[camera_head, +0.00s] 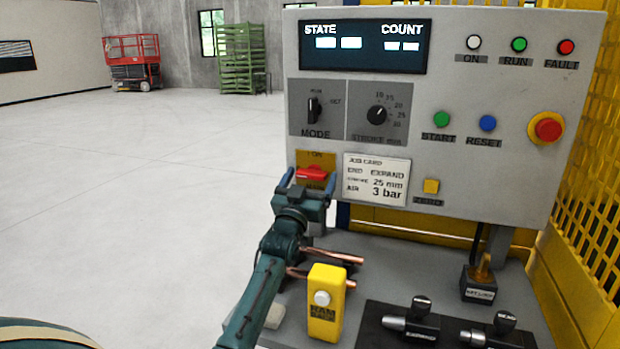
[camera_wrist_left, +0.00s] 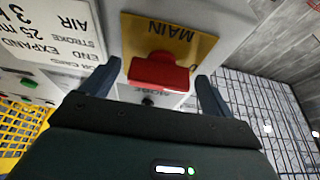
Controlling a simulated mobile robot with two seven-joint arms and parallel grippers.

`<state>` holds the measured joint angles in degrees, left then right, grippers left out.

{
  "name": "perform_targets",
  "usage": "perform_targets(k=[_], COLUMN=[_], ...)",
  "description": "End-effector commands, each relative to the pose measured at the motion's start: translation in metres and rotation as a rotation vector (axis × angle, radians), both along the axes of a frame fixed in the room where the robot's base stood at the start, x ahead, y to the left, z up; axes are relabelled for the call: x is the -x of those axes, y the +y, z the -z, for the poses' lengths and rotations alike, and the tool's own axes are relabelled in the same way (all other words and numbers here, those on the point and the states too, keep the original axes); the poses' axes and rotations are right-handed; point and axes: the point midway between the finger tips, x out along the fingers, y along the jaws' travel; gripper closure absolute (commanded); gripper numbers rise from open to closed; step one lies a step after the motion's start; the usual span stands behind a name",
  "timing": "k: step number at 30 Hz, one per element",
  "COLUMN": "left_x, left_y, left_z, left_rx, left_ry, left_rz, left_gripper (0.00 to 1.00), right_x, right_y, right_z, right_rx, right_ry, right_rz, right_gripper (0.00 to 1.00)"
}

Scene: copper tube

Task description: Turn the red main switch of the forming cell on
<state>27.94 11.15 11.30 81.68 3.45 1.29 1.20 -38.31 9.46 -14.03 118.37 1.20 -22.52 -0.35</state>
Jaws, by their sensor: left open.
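The red main switch (camera_head: 312,173) sits on a yellow plate at the lower left of the grey control panel (camera_head: 440,85). Its red handle lies roughly sideways in the head view. My left gripper (camera_head: 309,182) is just in front of it, with its lower part partly hidden by the gripper. In the left wrist view, the red switch (camera_wrist_left: 158,72) lies between the two fingers of my left gripper (camera_wrist_left: 155,88), which are open with one on each side. Whether the fingers touch it cannot be told. My right gripper is not in view.
A job card (camera_head: 376,178) and a yellow zero button (camera_head: 431,186) are right of the switch. Below stand copper tubes (camera_head: 335,255), a yellow RAM box (camera_head: 326,303) and black clamps (camera_head: 412,320). A yellow mesh guard (camera_head: 597,150) is at right. Open floor lies left.

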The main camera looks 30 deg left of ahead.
Motion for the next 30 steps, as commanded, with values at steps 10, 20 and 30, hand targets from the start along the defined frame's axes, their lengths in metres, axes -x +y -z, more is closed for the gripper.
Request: perform_targets(k=[10, 20, 30], left_x=[-0.0021, -0.0019, -0.0018], left_y=[0.0005, 0.0004, 0.0005], left_z=[-0.0003, -0.0004, -0.0004], left_rx=[0.000, 0.000, -0.006], left_ry=[0.001, 0.001, 0.002], left_rz=[0.000, 0.000, 0.000], left_gripper=[0.15, 0.42, 0.57], right_x=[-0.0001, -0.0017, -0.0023], right_y=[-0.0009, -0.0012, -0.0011], right_z=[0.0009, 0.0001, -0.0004], right_rx=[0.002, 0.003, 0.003], right_ry=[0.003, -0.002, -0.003], right_rz=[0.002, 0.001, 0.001], right_gripper=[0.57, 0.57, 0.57])
